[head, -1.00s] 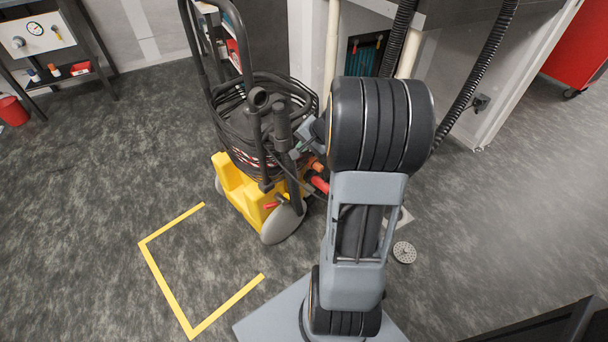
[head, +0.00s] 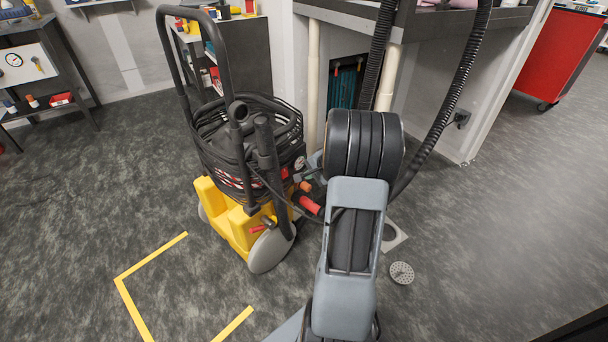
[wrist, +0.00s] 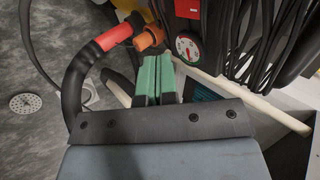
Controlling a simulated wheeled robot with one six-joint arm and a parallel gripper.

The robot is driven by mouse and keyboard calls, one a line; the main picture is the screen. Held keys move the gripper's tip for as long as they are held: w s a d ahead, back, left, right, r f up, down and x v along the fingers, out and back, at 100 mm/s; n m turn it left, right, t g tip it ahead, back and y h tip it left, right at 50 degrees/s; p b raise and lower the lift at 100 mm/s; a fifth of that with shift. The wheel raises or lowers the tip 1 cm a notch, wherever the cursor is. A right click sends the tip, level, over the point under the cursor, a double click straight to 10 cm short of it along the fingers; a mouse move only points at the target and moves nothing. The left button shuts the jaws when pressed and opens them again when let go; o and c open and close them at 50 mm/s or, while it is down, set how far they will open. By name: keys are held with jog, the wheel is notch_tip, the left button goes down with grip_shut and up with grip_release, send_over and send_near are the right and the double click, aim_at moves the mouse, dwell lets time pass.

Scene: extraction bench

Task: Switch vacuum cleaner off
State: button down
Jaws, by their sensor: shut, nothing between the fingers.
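The vacuum cleaner (head: 238,222) stands upright on the floor left of my arm in the head view, with a yellow wheeled base, a black push handle and black cable coiled around its dark body. My gripper (wrist: 153,76) has green fingers, which are together and empty. They appear below and left of the dial in the picture, apart from it. In the head view my arm hides most of the gripper.
A floor drain (head: 402,273) is at the right. Open floor lies left, with yellow tape (head: 150,263).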

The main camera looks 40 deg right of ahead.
aim_at(286, 176)
jog(key=shift+w+r+b+x, duration=0.3)
jog(key=shift+b+x, duration=0.15)
jog(key=shift+x, duration=1.5)
jog(key=shift+w+r+b+x, duration=0.3)
jog(key=shift+b+x, duration=0.1)
jog(key=shift+x, duration=1.5)
jog(key=shift+w+r+b+x, duration=0.25)
jog(key=shift+b+x, duration=0.2)
jog(key=shift+x, duration=1.5)
jog(key=shift+a, duration=0.15)
jog(key=shift+w+f+b, duration=0.2)
jog(key=shift+b, duration=0.1)
jog(key=shift+w+r, duration=0.1)
jog(key=shift+r, duration=0.15)
